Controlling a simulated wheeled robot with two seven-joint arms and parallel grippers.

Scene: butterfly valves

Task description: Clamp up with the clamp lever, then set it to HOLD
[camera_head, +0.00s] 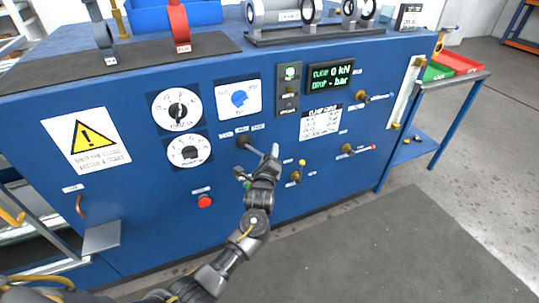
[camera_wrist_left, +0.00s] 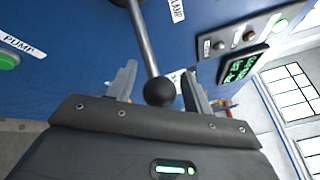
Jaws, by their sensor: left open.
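The clamp lever (camera_head: 256,149) is a grey rod coming out of a dark hub on the blue front panel, pointing right and down in the head view. Small labels sit above its hub, too small to read surely. In the left wrist view its rod (camera_wrist_left: 143,38) ends in a black ball knob (camera_wrist_left: 160,91). My left gripper (camera_head: 258,164) is open at the lever's end. In the left wrist view the knob appears between the two spread fingers (camera_wrist_left: 160,76), with no clear contact. The gripper hides the knob in the head view. My right gripper is out of view.
The display (camera_head: 331,76) reads clamp 0 kN and drop - bar. Valves stand on the bench top. Floor in front is clear.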

